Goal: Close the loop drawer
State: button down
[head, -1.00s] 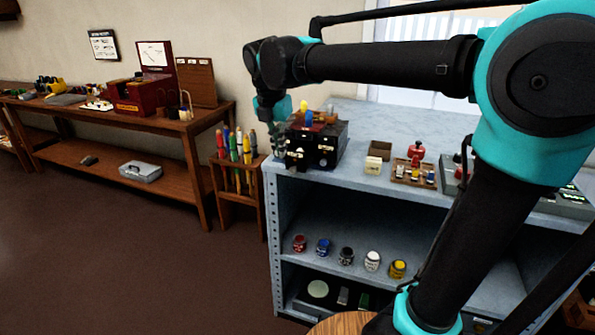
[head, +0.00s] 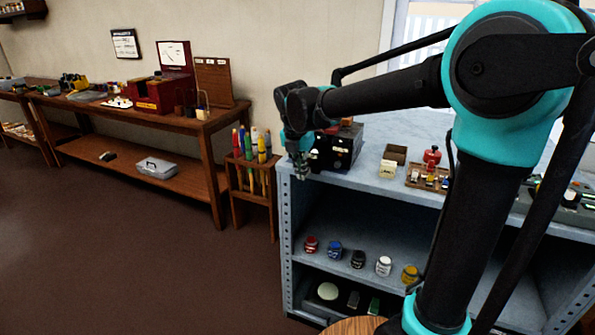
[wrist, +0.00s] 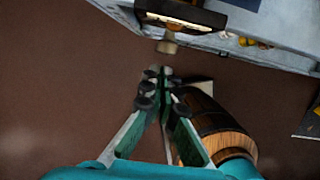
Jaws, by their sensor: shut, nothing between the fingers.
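The black drawer box (head: 338,148) stands at the left front corner of the blue-grey counter, with pale labels on its front. My gripper (head: 302,172) hangs just left of the box front. In the wrist view my gripper (wrist: 160,74) is shut and empty, apart from the tab.
The counter (head: 400,165) holds small boxes and a tray with a red item (head: 432,157) to the right. A wooden rack of coloured tools (head: 252,180) stands left of the counter. A barrel (wrist: 215,125) stands below my gripper at right. Open brown floor lies left.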

aim_at(313, 151)
jog(key=shift+w+d, duration=0.2)
jog(key=shift+w, duration=0.3)
jog(key=w+d, duration=0.1)
jog(key=w, duration=0.2)
jog(key=w+d, duration=0.1)
jog(key=w, duration=0.1)
jog(key=w+d, duration=0.1)
jog(key=w, duration=0.2)
jog(key=shift+w, duration=0.3)
jog(key=shift+s, duration=0.1)
